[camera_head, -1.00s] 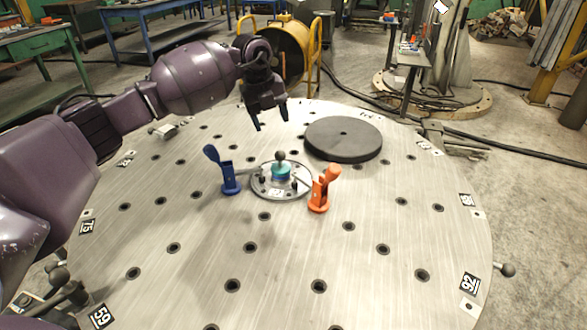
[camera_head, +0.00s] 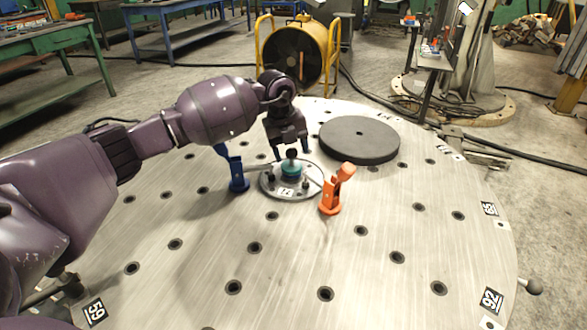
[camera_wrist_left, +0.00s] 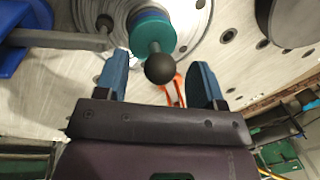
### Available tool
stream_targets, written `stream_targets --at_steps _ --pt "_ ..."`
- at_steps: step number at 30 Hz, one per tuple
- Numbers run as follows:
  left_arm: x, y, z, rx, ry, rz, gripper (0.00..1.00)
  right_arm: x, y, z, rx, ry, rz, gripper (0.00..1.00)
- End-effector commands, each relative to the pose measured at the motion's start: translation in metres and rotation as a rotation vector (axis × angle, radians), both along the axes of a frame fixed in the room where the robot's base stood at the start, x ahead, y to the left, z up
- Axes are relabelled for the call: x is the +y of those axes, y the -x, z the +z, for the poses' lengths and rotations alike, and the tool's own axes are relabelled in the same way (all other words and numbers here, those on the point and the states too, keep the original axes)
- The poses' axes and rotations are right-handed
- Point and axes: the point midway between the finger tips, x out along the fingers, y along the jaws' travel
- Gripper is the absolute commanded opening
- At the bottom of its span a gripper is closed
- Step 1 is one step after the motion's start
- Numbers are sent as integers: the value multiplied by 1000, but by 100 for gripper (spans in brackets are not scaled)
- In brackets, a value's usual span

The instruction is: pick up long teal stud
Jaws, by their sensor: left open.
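The teal stud (camera_head: 291,171), topped with a dark ball knob, stands in the middle of a round metal plate (camera_head: 271,188) on the big table. In the left wrist view the teal stud (camera_wrist_left: 152,34) shows with its ball toward me. My left gripper (camera_head: 292,151) is open, its two blue-tipped fingers just behind and around the knob in the head view. In the left wrist view the knob lies between the open fingers (camera_wrist_left: 159,70); I cannot tell whether they touch it. The stud's lower part is hidden. My right gripper is not in view.
A blue clamp (camera_head: 237,174) stands left of the plate and an orange clamp (camera_head: 333,192) right of it, both close to the stud. A dark round disc (camera_head: 359,141) lies behind right. The front of the table (camera_head: 290,265) is clear apart from holes.

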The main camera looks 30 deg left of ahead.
Motion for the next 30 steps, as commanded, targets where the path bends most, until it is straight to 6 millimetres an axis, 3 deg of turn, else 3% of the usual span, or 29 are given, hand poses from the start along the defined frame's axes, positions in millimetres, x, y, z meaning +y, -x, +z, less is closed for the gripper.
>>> stream_targets --at_steps 1,3,11,21,30 --pt "-1 -1 -14 8 0 1 63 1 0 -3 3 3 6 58" --pt "-1 -2 -19 6 0 0 63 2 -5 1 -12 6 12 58" --pt "-2 -3 -16 -1 0 0 61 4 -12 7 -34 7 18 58" --pt "-2 -3 -17 0 0 1 9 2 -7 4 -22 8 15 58" --pt "-2 -3 -12 -2 -1 0 8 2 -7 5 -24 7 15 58"
